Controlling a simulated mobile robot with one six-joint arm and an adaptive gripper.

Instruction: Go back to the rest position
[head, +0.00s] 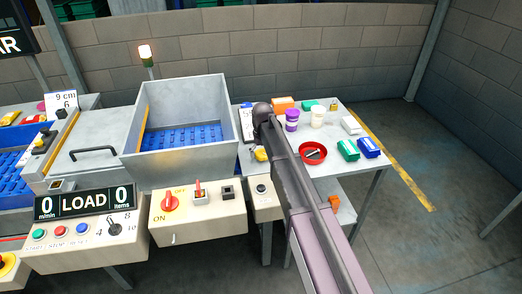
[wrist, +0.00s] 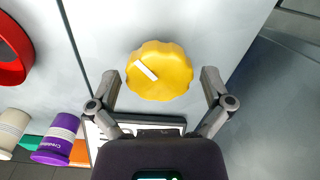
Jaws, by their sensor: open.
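My gripper (wrist: 160,74) is open in the wrist view, with one finger on each side of a yellow scalloped knob (wrist: 170,80) that has a white pointer mark. There are gaps between the fingertips and the knob, and nothing is held. In the head view the yellow knob (head: 261,155) shows small beside my arm, at the left end of the side table. My arm reaches up from the lower right and mostly hides my gripper there.
The steel hopper (head: 180,155) with a blue belt stands left of my arm. A red dish (head: 313,153), a purple tub (head: 292,121), a white tub (head: 317,117) and blue and green packs sit on the side table (head: 345,165). Open floor (head: 450,150) lies right.

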